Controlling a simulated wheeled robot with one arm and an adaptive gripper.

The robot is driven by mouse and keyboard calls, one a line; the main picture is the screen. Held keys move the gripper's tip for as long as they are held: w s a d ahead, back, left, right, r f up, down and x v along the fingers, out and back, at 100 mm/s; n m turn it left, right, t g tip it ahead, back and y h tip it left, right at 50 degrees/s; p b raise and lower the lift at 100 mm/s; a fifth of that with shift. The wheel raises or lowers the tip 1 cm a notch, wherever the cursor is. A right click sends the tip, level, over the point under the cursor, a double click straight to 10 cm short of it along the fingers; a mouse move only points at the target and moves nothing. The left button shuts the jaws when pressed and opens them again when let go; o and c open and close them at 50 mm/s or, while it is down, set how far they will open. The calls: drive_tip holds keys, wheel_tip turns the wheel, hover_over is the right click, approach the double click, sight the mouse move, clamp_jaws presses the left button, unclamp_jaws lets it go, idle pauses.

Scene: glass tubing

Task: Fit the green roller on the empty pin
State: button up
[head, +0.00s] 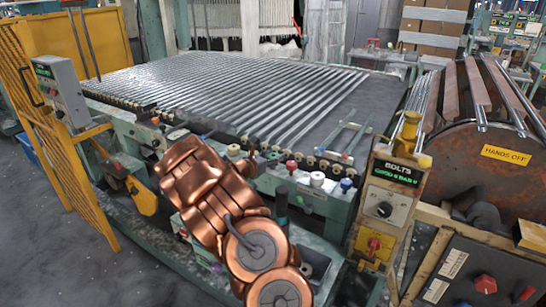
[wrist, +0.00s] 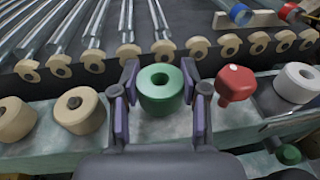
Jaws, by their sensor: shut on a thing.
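The green roller (wrist: 161,98) is a short cylinder with a dark centre hole, upright in the wrist view. My gripper (wrist: 160,82) has one finger on each side of it and is shut on it. The roller is over or on the pale green ledge (wrist: 215,133); I cannot tell whether it touches. In the head view my copper arm covers much of this area, and the roller and fingertips are not clear there. I cannot pick out an empty pin in either view.
Left of my gripper are tan rollers (wrist: 80,111). Close on the right are a red knob-like roller (wrist: 235,86) and a white roller (wrist: 297,82). A row of tan collars (wrist: 163,48) with metal tubes lies behind. A BOLTS control box (head: 388,205) stands to the right.

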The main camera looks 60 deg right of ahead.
drive_tip(key=shift+f+b, duration=0.55)
drive_tip(key=shift+f, duration=0.35)
drive_tip(key=o, duration=1.2)
drive_tip(key=shift+a, duration=0.15)
drive_tip(key=a, duration=0.4)
drive_tip(key=a+r, duration=0.1)
drive_tip(key=a, duration=0.2)
drive_tip(key=w+a, duration=0.1)
drive_tip(key=a, duration=0.3)
drive_tip(key=shift+a+r, duration=0.3)
drive_tip(key=shift+r, duration=0.1)
